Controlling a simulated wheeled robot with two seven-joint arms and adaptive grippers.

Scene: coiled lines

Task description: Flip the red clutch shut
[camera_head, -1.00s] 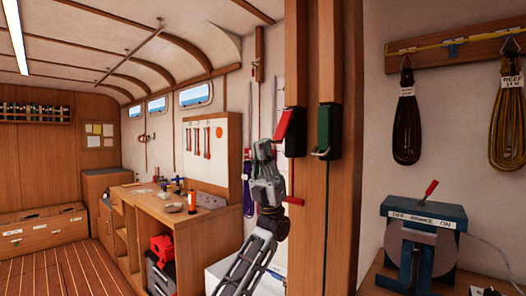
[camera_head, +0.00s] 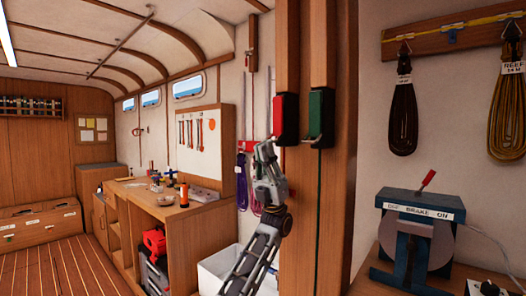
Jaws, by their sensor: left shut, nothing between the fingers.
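The red clutch (camera_head: 286,118) is on the wooden post, at the left of the green clutch (camera_head: 320,116). Its red cover now stands upright and looks flush with its body, much like the green one. My left gripper (camera_head: 266,150) is shut and empty, just below and left of the red clutch, pointing up. I cannot tell whether its fingertips touch the clutch. My right gripper is not in view.
The wooden post (camera_head: 338,215) carries both clutches. Coiled lines (camera_head: 403,115) hang on the wall at the right. A blue brake machine (camera_head: 418,232) with a red lever stands below them. A workbench (camera_head: 170,215) is at the left.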

